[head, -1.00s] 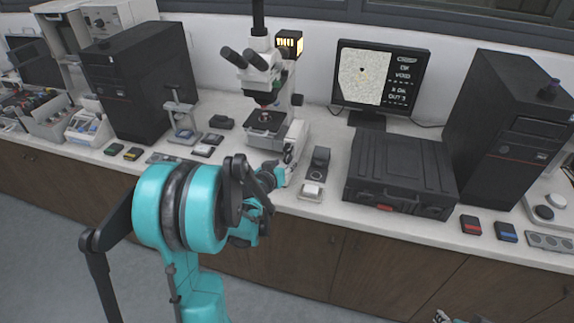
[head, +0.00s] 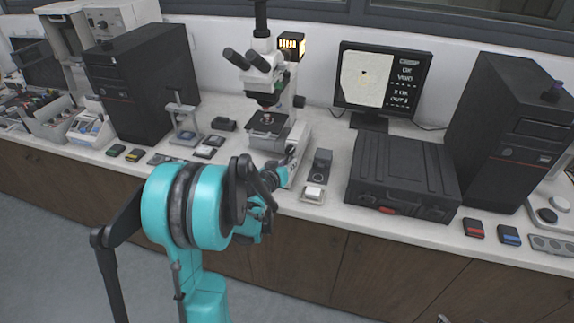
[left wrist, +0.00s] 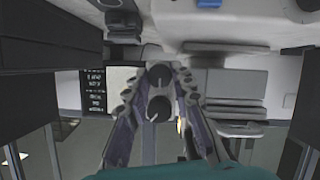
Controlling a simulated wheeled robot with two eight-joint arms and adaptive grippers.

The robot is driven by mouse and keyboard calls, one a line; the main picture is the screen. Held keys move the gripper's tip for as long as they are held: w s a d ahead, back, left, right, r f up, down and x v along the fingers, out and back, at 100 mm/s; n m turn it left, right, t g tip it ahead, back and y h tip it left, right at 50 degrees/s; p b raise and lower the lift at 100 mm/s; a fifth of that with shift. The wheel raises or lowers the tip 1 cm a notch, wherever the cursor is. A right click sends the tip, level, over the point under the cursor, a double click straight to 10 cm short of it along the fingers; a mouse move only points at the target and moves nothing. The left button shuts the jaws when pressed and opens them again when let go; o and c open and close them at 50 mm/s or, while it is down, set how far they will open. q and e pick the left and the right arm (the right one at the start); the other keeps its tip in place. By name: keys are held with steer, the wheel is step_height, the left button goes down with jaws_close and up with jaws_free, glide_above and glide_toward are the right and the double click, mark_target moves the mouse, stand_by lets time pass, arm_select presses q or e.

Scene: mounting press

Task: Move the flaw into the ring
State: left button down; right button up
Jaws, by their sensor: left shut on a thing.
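The microscope (head: 264,85) stands at the middle of the bench, a sample on its stage (head: 267,121). The monitor (head: 382,80) shows a pale picture with a small dark spot, the flaw (head: 363,73); I cannot make out the ring clearly. My left gripper (head: 286,165) is at the front of the microscope, low and right of the stage. In the left wrist view its fingers (left wrist: 158,90) lie on both sides of dark round knobs (left wrist: 160,108), shut on a knob. The arm hides much of this in the head view. Of my right gripper (head: 443,318) only a sliver shows.
A black case (head: 402,178) lies right of the microscope. A small block with a white top (head: 313,192) stands between them near the front edge. Black towers (head: 145,80) (head: 508,130) stand left and right. Small dark pieces (head: 208,152) lie left of the microscope.

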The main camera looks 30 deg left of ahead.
arm_select(q)
steer(key=shift+a+f+n+t+h+b, duration=0.15)
steer(key=shift+n+t+h+b, duration=0.45)
steer(key=shift+n+h+b, duration=0.9)
steer(key=shift+n+y+p, duration=0.3)
steer(key=shift+n, duration=0.1)
steer(key=c, duration=1.3)
jaws_free()
steer(key=v, duration=1.2)
